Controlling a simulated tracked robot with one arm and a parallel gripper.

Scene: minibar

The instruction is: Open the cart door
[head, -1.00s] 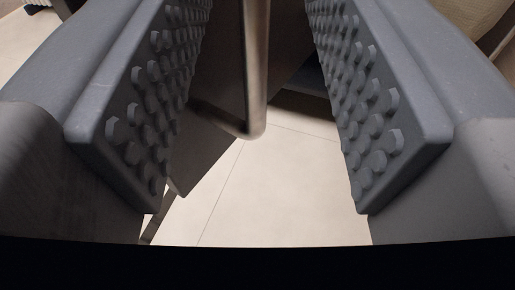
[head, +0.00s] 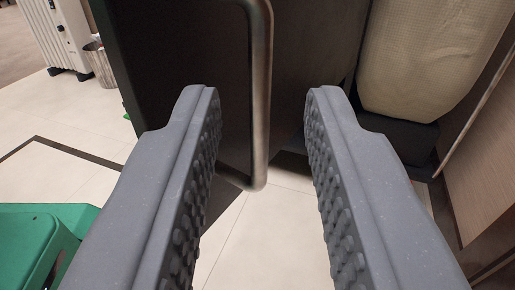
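The cart door (head: 180,55) is a dark flat panel across the upper middle of the head view. I cannot tell how far it stands open. Its handle (head: 260,110) is a vertical metal bar that bends back toward the door at its lower end. My gripper (head: 262,95) is open, its two grey studded fingers spread wide. The handle shows in the gap between them with clear space on both sides, and neither finger appears to touch it. I cannot tell whether the bar is between the fingertips or just beyond them. The left finger hides part of the door.
A green stool-like object (head: 50,240) stands at lower left. A white radiator (head: 60,35) and a metal bin (head: 100,62) are at upper left. A beige padded object (head: 430,55) stands right of the door, near a wooden panel (head: 485,170). Light floor tiles are clear at left.

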